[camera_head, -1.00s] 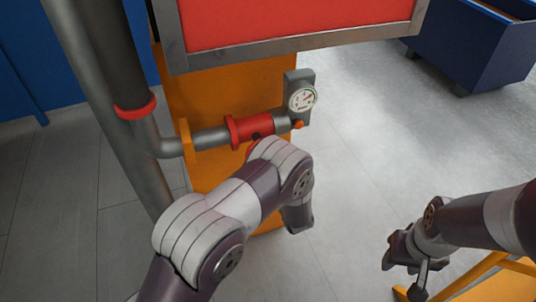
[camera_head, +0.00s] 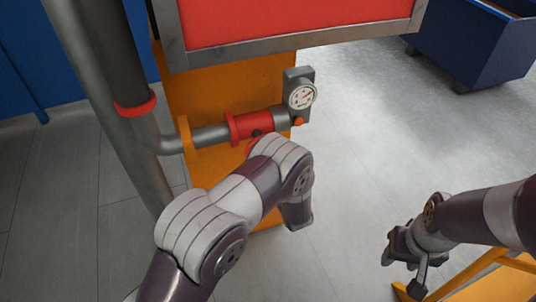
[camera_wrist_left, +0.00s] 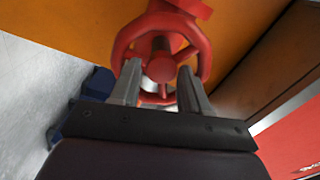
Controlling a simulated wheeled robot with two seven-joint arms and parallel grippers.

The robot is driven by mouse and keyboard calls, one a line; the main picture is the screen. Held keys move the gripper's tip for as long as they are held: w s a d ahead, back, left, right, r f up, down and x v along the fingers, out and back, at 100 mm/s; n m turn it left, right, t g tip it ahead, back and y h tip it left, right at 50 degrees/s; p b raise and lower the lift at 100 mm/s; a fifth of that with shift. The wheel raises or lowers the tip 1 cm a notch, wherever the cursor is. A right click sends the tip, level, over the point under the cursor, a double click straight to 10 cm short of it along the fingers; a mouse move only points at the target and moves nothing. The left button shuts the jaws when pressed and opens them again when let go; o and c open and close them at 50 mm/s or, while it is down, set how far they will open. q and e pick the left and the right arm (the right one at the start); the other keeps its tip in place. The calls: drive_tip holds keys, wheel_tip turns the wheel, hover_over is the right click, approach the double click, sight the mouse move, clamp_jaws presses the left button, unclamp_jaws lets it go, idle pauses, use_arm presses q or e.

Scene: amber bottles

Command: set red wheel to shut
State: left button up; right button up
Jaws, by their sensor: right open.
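The red wheel (camera_wrist_left: 161,66) is a spoked handwheel with a round hub, seen close up in the left wrist view. My left gripper (camera_wrist_left: 160,84) is open in front of it. Its two fingers point at the wheel, one on each side of the hub, with gaps between them and the hub. I cannot tell whether the fingertips touch the rim or spokes. In the head view only a sliver of the wheel (camera_head: 252,146) shows behind my left arm, which hides the left gripper. My right gripper (camera_head: 403,262) is open and empty at the lower right, away from the wheel.
A red valve body (camera_head: 250,126) sits on a grey pipe in front of an orange panel (camera_head: 215,85). A dial gauge (camera_head: 301,96) stands at its right end. A thick grey pipe (camera_head: 125,75) rises at left. A blue bin (camera_head: 475,45) stands far right on open grey floor.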

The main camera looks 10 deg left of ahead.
use_arm(q)
drive_tip(key=b+v, duration=0.1)
drive_tip(key=v, duration=1.1)
drive_tip(key=shift+s+d+b, duration=0.2)
drive_tip(key=shift+s+b, duration=0.1)
drive_tip(key=shift+b, duration=0.05)
